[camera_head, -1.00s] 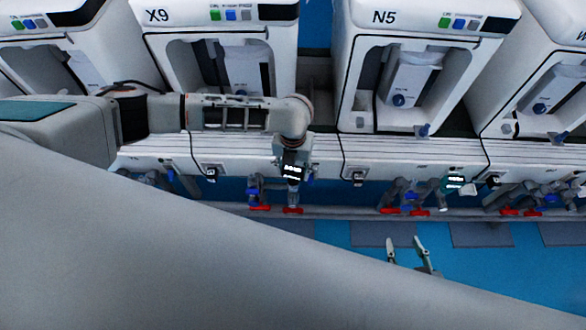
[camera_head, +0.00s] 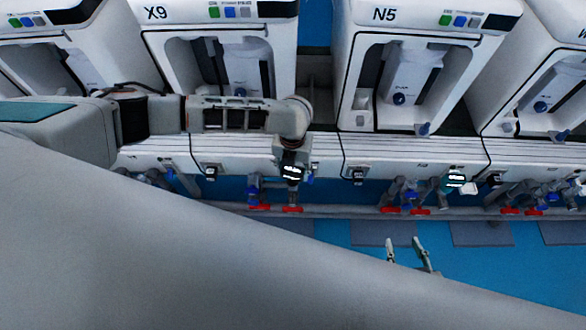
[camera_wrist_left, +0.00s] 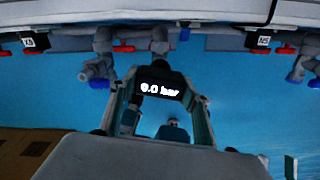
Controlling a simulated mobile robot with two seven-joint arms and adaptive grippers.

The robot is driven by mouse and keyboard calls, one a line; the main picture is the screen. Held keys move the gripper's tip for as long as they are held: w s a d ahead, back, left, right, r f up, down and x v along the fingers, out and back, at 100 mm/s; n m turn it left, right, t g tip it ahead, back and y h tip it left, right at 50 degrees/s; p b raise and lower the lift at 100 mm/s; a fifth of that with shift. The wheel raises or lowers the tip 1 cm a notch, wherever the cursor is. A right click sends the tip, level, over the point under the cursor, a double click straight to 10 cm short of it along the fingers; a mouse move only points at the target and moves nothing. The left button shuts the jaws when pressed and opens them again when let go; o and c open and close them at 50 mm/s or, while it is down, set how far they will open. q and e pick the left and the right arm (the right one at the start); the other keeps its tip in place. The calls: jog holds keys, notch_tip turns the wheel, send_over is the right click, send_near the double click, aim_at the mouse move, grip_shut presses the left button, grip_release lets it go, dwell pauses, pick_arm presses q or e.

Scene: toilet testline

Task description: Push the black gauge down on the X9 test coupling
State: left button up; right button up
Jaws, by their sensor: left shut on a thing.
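The black gauge (camera_wrist_left: 161,87) shows a lit "0.0 bar" display in the left wrist view. It also shows in the head view (camera_head: 292,172), low in front of the X9 machine (camera_head: 220,60). My left gripper (camera_wrist_left: 163,108) has its two fingers on either side of the gauge and is shut on it. The X9 test coupling is largely hidden behind the gauge and my arm, so I cannot tell how far the gauge sits on it. My right gripper (camera_head: 408,250) is open and empty, low in the head view, away from the machines.
Pipes with blue fittings and red handles (camera_head: 259,207) run along below the machines, close to my left gripper. The N5 machine (camera_head: 420,70) stands to the right, with another lit display (camera_head: 456,180) below it.

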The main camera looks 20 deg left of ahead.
pick_arm(q)
jog(key=shift+f+b, duration=0.5)
jog(key=shift+f, duration=0.65)
jog(key=o, duration=1.2)
jog(key=shift+o, duration=0.2)
jog(key=shift+r, duration=0.25)
notch_tip(320, 180, up, 12)
jog(key=shift+f, duration=0.15)
